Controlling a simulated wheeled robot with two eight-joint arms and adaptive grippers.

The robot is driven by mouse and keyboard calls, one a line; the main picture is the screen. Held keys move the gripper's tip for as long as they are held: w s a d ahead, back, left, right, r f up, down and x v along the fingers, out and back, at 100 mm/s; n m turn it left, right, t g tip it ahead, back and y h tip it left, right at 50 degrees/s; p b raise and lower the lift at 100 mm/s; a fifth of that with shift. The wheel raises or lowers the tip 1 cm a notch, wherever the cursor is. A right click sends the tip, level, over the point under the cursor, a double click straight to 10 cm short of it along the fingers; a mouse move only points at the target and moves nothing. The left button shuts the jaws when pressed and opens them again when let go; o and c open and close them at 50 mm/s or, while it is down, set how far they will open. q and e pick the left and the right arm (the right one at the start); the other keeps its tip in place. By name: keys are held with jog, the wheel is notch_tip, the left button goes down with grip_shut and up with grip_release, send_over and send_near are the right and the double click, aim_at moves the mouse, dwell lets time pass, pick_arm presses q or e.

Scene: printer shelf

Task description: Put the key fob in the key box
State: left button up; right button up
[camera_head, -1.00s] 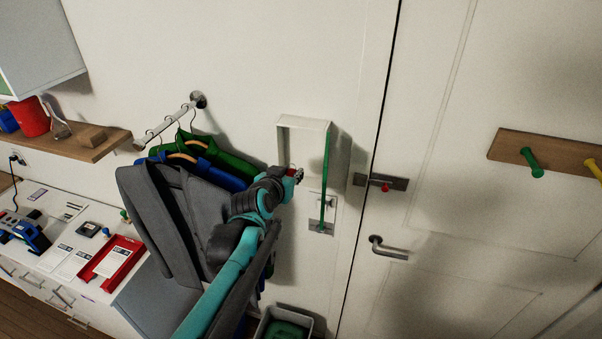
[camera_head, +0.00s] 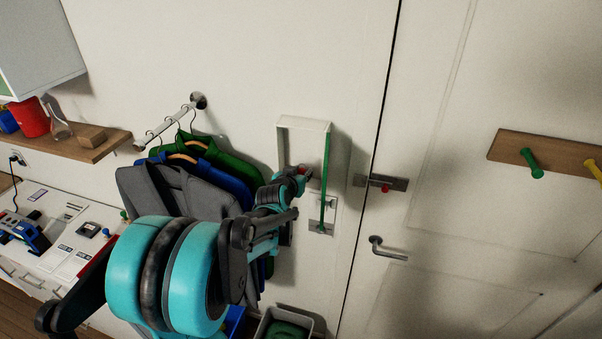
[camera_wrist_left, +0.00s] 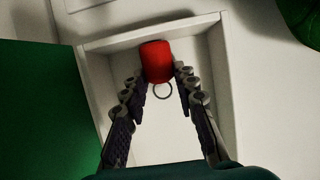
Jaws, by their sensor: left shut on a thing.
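The key box (camera_head: 304,124) is a shallow white open-fronted box on the wall left of the door. Its green door (camera_head: 326,165) stands swung open; the door also fills the left of the left wrist view (camera_wrist_left: 45,105). My left gripper (camera_head: 302,172) reaches to the box opening from the left. In the left wrist view it is shut on the red key fob (camera_wrist_left: 157,62), whose metal ring (camera_wrist_left: 163,91) hangs toward me between the fingers.
Coats on hangers (camera_head: 200,165) hang from a rail (camera_head: 168,127) just left of the box, close to my arm. A wall switch plate (camera_head: 322,214) is below the box. The door handle (camera_head: 388,249) and latch (camera_head: 381,182) are to the right. A grey bin (camera_head: 288,322) stands below.

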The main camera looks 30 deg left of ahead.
pick_arm(q)
jog(key=shift+w+f, duration=0.1)
jog(key=shift+f, duration=0.2)
jog(key=o, duration=1)
jog(key=shift+r, duration=0.1)
jog(key=shift+r, duration=0.1)
